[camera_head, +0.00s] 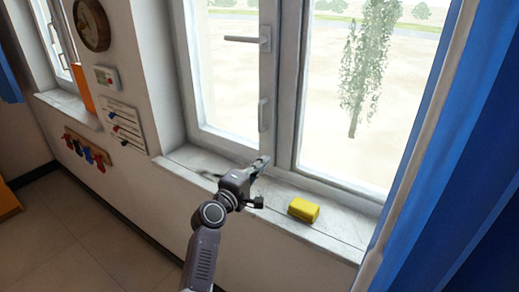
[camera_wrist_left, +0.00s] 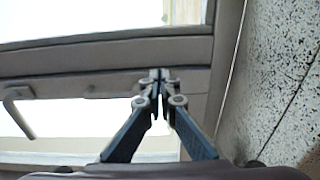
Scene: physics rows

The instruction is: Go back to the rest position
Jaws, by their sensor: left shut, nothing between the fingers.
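My left arm reaches up from the bottom of the head view. Its gripper (camera_head: 262,161) is in front of the lower part of the window frame, just above the sill. In the left wrist view the fingertips (camera_wrist_left: 160,74) are together, with nothing between them. The grey window frame (camera_wrist_left: 90,68) shows behind the fingers, and I cannot tell whether they touch it. My right gripper is in neither view.
A yellow block (camera_head: 303,209) lies on the speckled windowsill (camera_head: 340,225), right of my gripper. A window handle (camera_head: 248,39) is above. A blue curtain (camera_head: 455,170) hangs at the right. Open floor (camera_head: 100,245) lies at the lower left.

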